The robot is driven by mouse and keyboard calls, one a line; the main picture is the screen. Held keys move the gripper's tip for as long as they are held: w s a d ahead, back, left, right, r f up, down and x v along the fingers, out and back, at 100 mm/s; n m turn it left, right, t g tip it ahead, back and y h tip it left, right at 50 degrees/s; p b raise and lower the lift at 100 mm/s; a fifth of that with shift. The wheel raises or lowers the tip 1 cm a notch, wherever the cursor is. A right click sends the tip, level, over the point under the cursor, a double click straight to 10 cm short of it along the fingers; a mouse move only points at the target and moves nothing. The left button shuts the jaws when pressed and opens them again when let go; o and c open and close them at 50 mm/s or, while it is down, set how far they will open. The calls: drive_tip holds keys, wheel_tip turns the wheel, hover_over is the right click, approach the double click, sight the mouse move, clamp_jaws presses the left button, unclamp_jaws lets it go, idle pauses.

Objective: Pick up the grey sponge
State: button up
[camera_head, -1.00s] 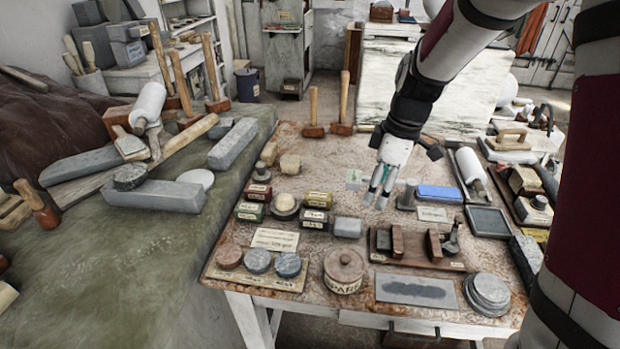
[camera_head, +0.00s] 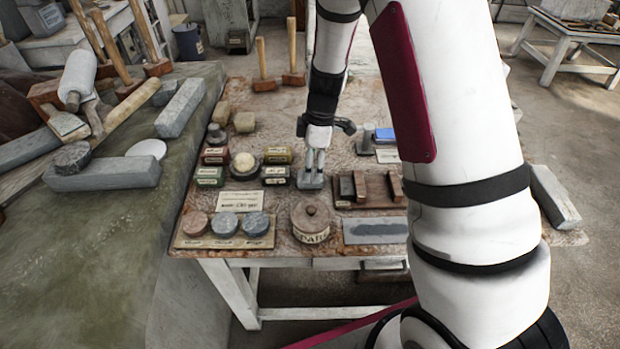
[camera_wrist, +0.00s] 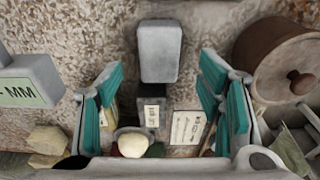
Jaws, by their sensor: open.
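The grey sponge (camera_head: 310,181) is a small light grey block lying on the worktable (camera_head: 290,118), between the lidded pot and the labelled tins. My gripper (camera_head: 315,168) points down right at it and hides part of it in the head view. In the wrist view the sponge (camera_wrist: 160,52) is a rounded grey block centred between the two teal-padded fingers of my gripper (camera_wrist: 160,82). The fingers are open, with a gap on each side of the sponge. I cannot tell how far the fingertips reach down beside it.
The lidded pot (camera_head: 311,221) stands close by. A wooden block holder (camera_head: 366,189) is to the right, small labelled tins (camera_head: 277,156) to the left. A label card (camera_head: 238,202) and round discs (camera_head: 226,224) lie nearer the front. Bare tabletop lies behind the gripper.

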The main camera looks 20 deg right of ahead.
drive_tip(key=shift+w+a+f+p, duration=0.1)
drive_tip(key=shift+f+p, duration=0.05)
drive_tip(key=shift+f, duration=1.05)
drive_tip(key=shift+a+f+p, duration=0.1)
drive_tip(key=shift+f+p, duration=0.05)
drive_tip(key=shift+f, duration=1)
drive_tip(key=shift+c, duration=0.6)
drive_tip(key=c, duration=0.8)
